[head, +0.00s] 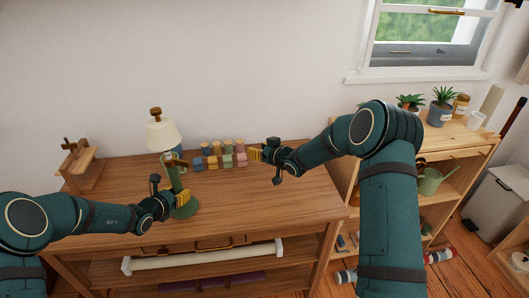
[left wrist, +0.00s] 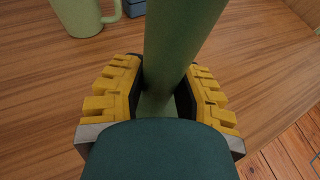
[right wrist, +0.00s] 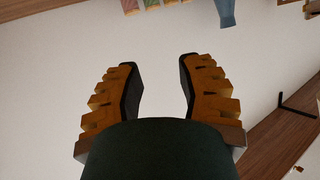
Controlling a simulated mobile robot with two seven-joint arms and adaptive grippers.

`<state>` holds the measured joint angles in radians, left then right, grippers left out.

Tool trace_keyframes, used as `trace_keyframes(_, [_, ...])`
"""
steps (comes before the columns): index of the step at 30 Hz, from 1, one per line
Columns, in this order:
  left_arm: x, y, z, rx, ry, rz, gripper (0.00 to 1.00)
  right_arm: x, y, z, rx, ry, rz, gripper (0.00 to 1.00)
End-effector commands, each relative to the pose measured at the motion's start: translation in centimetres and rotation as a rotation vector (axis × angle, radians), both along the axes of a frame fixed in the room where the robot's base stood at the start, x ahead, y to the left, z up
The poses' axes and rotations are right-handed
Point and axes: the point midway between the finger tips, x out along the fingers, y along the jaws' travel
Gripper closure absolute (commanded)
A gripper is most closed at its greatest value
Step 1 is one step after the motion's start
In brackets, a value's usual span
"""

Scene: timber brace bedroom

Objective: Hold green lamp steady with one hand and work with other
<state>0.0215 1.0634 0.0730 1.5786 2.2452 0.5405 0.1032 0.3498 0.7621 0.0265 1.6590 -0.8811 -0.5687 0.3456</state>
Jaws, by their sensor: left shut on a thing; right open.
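The green lamp (head: 174,178) stands on the wooden desk, with a cream shade (head: 161,136), a brown knob on top and a round green base. My left gripper (head: 180,196) is shut around the lamp's stem, low down, just above the base. In the left wrist view, the green stem (left wrist: 182,40) passes between the yellow-padded fingers (left wrist: 166,75). My right gripper (head: 256,154) is open and empty near the back of the desk, just right of the small coloured blocks. The right wrist view shows nothing between its fingers (right wrist: 160,68).
Several coloured blocks (head: 213,162) stand at the back of the desk (head: 270,205). A green mug (left wrist: 78,16) sits close to the lamp. A small wooden stand (head: 78,158) is at the left end. Right of the desk, a shelf holds plants (head: 441,108) and a watering can (head: 431,181).

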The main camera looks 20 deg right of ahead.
Motion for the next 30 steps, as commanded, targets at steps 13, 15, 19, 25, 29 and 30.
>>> trace_keyframes(13, [-0.1, 0.0, -0.2, 0.002, 0.004, -0.001, 1.0, -0.2, -1.9, -1.2, 0.007, 0.072, -0.086, 0.63])
trace_keyframes(15, [-0.1, 0.0, -0.2, 0.002, 0.004, -0.001, 1.0, -0.2, -1.9, -1.2, 0.007, 0.071, -0.086, 0.63])
trace_keyframes(19, [-0.1, 0.0, -0.2, 0.002, 0.004, -0.001, 1.0, -0.2, -1.9, -1.2, 0.007, 0.07, -0.085, 0.63])
trace_keyframes(25, [-0.1, 0.0, -0.2, 0.002, 0.004, -0.001, 1.0, -0.3, -1.2, -0.9, 0.005, 0.054, -0.062, 0.63])
trace_keyframes(29, [-0.1, 0.0, -0.2, 0.002, 0.004, -0.001, 1.0, -1.3, 2.3, 0.3, -0.008, -0.02, 0.054, 0.63])
trace_keyframes(30, [-0.1, 0.0, -0.2, 0.002, 0.004, -0.001, 1.0, -1.8, 4.0, 1.0, -0.01, -0.056, 0.109, 0.63])
